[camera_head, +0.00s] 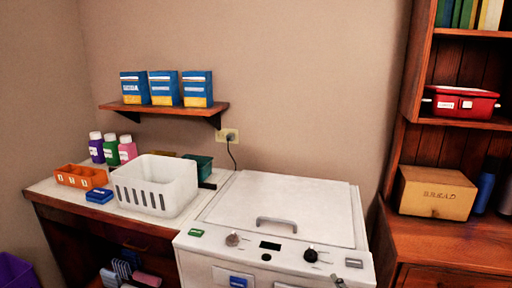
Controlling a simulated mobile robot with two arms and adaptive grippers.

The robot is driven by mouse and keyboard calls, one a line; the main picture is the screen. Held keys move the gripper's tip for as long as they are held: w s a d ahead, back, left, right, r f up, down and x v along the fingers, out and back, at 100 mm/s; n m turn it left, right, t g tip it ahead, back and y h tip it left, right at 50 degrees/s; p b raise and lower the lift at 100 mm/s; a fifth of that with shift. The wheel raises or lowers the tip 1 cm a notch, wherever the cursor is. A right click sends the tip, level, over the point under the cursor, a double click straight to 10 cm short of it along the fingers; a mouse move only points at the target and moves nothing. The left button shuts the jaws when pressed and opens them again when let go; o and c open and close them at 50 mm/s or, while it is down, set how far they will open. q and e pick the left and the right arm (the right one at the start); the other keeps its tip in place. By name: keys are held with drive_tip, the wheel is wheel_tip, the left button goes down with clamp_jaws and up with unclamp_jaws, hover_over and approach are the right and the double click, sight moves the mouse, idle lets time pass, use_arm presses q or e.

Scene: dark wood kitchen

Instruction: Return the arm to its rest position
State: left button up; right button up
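A white slotted basket (155,186), an orange caddy (80,177), a blue box (99,195) and several bottles (127,149) crowd the counter. A wall shelf (165,107) holds blue boxes. A bread box (436,192) stands on the right cabinet (450,242). A purple bin (15,272) is at lower left.

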drive_tip(key=s+d+f+m+g, duration=0.25)
drive_tip(key=s+f+g, duration=0.35)
drive_tip(key=s+f, duration=0.5)
drive_tip(key=s+d+f+m+g, duration=0.25)
drive_tip(key=s+f+g, duration=0.45)
drive_tip(key=s, duration=0.7)
drive_tip(key=s+d+f+x, duration=0.1)
drive_tip(key=s+x, duration=0.1)
drive_tip(key=x, duration=1)
drive_tip(key=s+d+x, duration=0.1)
drive_tip(key=s+x, duration=0.2)
drive_tip(key=x, duration=0.9)
drive_tip(key=s+d+f+g+h, duration=0.1)
drive_tip(key=s+d+f, duration=0.2)
drive_tip(key=s+f, duration=1.5)
drive_tip(key=shift+f+n, duration=0.2)
drive_tip(key=shift+n, duration=0.2)
drive_tip(key=shift+d, duration=0.1)
